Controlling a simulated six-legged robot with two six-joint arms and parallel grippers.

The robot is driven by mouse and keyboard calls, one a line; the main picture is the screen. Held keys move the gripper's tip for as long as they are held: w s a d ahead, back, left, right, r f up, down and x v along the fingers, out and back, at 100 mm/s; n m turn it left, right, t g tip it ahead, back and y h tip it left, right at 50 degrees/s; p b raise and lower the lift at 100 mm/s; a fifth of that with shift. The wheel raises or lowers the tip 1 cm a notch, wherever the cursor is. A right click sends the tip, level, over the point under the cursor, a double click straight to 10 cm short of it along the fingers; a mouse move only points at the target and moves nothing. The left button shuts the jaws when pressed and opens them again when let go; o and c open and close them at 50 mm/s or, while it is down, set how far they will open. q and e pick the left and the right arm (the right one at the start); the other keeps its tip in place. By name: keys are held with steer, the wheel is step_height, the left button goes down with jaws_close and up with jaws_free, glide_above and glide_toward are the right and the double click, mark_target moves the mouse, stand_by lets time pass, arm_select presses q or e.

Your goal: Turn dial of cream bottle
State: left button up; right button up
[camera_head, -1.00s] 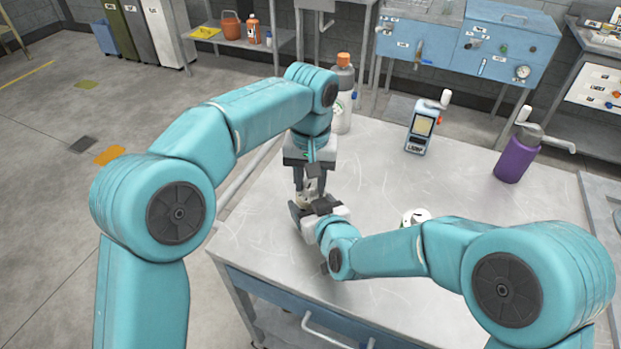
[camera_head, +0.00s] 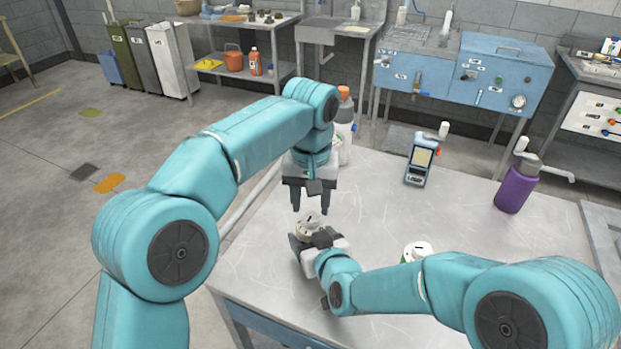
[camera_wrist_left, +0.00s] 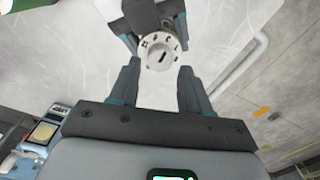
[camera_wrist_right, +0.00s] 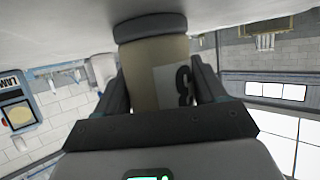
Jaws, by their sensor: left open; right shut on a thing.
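The cream bottle (camera_head: 311,228) is in my right gripper (camera_head: 318,240), whose fingers are shut around its sides. In the right wrist view, the cream-tan body (camera_wrist_right: 158,75) carries a pale label with a dark mark, between the fingers (camera_wrist_right: 158,82). Its white dial (camera_wrist_left: 160,49) has dark marks around the rim and a dark slot across the middle. My left gripper (camera_head: 309,205) points down above the dial, open and empty. In the left wrist view, its open fingers (camera_wrist_left: 158,72) are apart from the dial, which shows just beyond the fingertips.
Another white-topped round container (camera_head: 418,248) is partly hidden behind my right arm. A handheld meter (camera_head: 419,165), a purple bottle (camera_head: 517,185) and an orange-capped bottle (camera_head: 344,120) stand on the metal table (camera_head: 380,215). The table middle is clear.

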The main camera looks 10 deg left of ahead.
mark_target(310, 217)
arm_select(q)
step_height(310, 217, up, 9)
steer(key=shift+f, duration=0.15)
stand_by(0.4)
arm_select(e)
steer(key=o, duration=1.3)
